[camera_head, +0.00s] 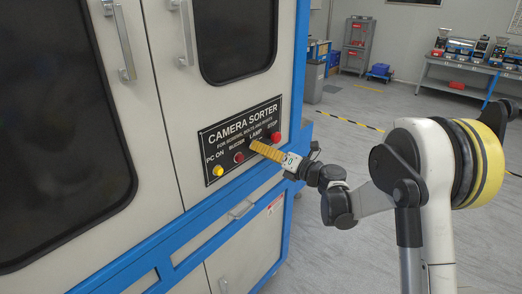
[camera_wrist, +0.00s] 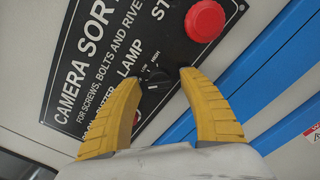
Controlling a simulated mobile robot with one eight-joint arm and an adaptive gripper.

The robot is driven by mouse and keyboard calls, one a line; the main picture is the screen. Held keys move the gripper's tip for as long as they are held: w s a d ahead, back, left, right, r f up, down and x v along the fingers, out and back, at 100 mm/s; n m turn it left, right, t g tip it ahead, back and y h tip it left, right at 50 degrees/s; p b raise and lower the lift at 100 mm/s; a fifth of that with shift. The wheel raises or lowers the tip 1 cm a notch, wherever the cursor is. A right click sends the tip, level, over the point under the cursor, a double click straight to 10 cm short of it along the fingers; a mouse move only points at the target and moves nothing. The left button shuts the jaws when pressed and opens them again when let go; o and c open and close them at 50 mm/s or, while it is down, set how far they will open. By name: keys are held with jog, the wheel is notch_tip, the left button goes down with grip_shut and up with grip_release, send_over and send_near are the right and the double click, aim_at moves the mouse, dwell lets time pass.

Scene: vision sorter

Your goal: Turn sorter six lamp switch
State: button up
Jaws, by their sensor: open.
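The lamp switch (camera_wrist: 157,82) is a small black knob on the black CAMERA SORTER panel (camera_head: 240,139), just below the word LAMP, with LOW and HIGH marked beside it. In the wrist view it sits between and slightly beyond the yellow fingertips of my gripper (camera_wrist: 160,84). My gripper is open and empty. In the head view my gripper (camera_head: 256,147) reaches the panel from the right and covers the lamp switch. I cannot tell whether the fingertips touch the panel.
A red STOP button (camera_wrist: 205,20) is close to the right finger; it also shows in the head view (camera_head: 276,137). A yellow button (camera_head: 218,170) and a dark red button (camera_head: 238,157) are on the panel's left. Door handles (camera_head: 123,42) stick out above. Open floor lies to the right.

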jog(key=v, duration=1.2)
jog(key=w+d+r+m+t+h, duration=0.1)
jog(key=d+r+m+t+h, duration=0.25)
jog(key=r+m, duration=0.3)
jog(key=d+r+m+t+h, duration=0.25)
jog(key=r+m+t, duration=0.2)
jog(key=r, duration=0.35)
jog(key=s+d+r+m+h, duration=0.3)
jog(key=s+d+m+h, duration=0.3)
jog(key=d+m+h, duration=0.6)
jog(key=s+a+f+m+g+y, duration=0.2)
jog(key=s+f+m+g, duration=0.4)
jog(key=s+f, duration=0.3)
jog(key=s+a+f+m+g+y, duration=0.1)
jog(key=s+a+f+m+g, duration=0.2)
jog(key=s, duration=1.4)
notch_tip(320, 180, down, 7)
jog(key=m+g, duration=0.3)
jog(key=m, duration=0.2)
jog(key=shift+s+a+m+y, duration=0.25)
jog(key=shift+a+m+y, duration=0.05)
jog(key=shift+a+y, duration=0.1)
